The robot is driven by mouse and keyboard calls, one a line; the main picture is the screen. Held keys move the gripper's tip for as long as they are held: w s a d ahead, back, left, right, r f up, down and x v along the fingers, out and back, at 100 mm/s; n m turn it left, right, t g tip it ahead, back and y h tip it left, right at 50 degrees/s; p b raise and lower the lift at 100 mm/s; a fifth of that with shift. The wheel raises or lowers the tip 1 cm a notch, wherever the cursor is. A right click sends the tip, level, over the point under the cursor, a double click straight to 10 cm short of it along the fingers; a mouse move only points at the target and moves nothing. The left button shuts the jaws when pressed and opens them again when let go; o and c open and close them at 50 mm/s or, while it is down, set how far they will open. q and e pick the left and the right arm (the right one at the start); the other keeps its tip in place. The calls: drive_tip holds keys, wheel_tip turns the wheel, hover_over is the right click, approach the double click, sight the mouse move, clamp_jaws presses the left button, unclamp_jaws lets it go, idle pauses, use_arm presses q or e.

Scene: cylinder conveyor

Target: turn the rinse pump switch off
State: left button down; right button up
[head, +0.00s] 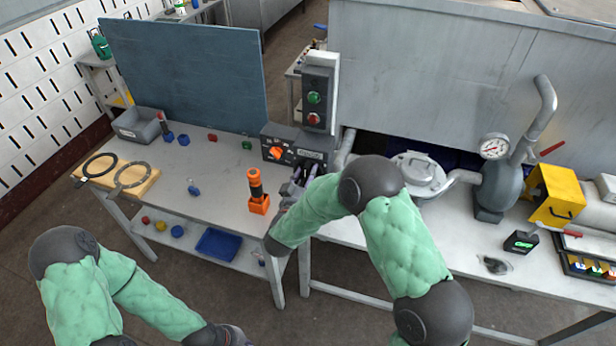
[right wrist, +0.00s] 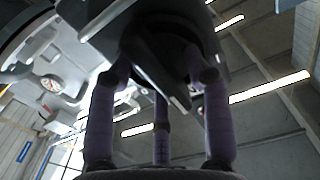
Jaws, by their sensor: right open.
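A dark control box (head: 309,153) stands at the back right of the left table, with an orange rotary knob (head: 277,152) on its sloped front. I take this knob for the rinse pump switch; its label is too small to read. My right gripper (head: 303,172) is just right of the knob, close in front of the box, and open.
A button post with a green button (head: 314,98) and a red button (head: 313,119) rises behind the box. A pressure gauge (head: 494,147) and a yellow box (head: 556,195) are on the right bench.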

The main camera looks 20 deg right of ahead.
drive_tip(key=shift+c, duration=0.2)
clamp_jaws()
drive_tip(key=shift+f+m+b, duration=0.2)
drive_tip(key=shift+m+b, duration=0.6)
drive_tip(key=shift+b, duration=0.25)
drive_tip(key=m+b, duration=0.4)
drive_tip(key=b, duration=0.1)
drive_tip(key=m+b, duration=0.5)
drive_tip(key=b, duration=0.1)
drive_tip(key=f+m+b, duration=0.1)
drive_tip(key=m+b, duration=0.4)
drive_tip(key=b, duration=0.1)
drive_tip(key=shift+a, duration=0.1)
drive_tip(key=shift+r+m+b, duration=0.15)
drive_tip(key=shift+m+b, duration=1.05)
drive_tip(key=shift+b, duration=0.25)
